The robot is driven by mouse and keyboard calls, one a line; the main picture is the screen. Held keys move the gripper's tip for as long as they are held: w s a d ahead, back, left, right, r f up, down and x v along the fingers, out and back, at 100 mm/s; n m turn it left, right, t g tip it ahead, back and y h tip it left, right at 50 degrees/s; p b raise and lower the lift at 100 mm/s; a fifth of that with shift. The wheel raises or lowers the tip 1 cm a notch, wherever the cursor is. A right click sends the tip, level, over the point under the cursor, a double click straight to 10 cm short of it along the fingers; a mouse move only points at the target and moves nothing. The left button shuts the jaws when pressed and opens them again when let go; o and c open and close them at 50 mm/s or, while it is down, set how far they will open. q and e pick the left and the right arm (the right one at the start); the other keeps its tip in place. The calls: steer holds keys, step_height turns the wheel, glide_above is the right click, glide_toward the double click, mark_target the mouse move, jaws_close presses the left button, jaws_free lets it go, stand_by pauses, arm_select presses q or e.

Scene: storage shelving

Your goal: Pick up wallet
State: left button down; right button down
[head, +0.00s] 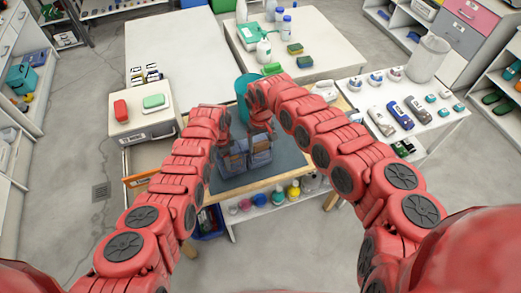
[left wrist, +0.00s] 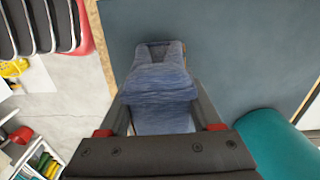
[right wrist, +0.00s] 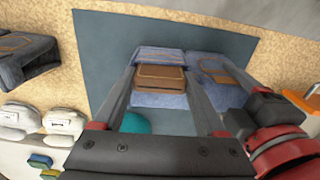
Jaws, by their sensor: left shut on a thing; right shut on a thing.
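Blue denim-like pieces lie side by side on the dark mat, a left one (head: 234,161) and a right one (head: 260,155). I cannot tell if they are joined. A brown wallet-like panel (right wrist: 160,78) lies on the denim between the fingers of my right gripper (right wrist: 160,92). I cannot tell if it is a separate thing. My right gripper is shut on that denim piece. My left gripper (left wrist: 160,105) is shut on the other blue denim piece (left wrist: 158,80). In the head view, both grippers are at the far side of the denim, partly hidden by my arms.
The dark mat (head: 292,158) covers a wooden table. Several bottles sit on a shelf below the mat. Shelving lines both sides.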

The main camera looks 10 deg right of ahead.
step_height(320, 180, up, 10)
steer(key=shift+r, duration=0.1)
arm_select(q)
jaws_free()
stand_by(0.5)
steer(key=shift+r, duration=0.15)
step_height(320, 180, up, 12)
steer(key=shift+f, duration=0.15)
stand_by(0.4)
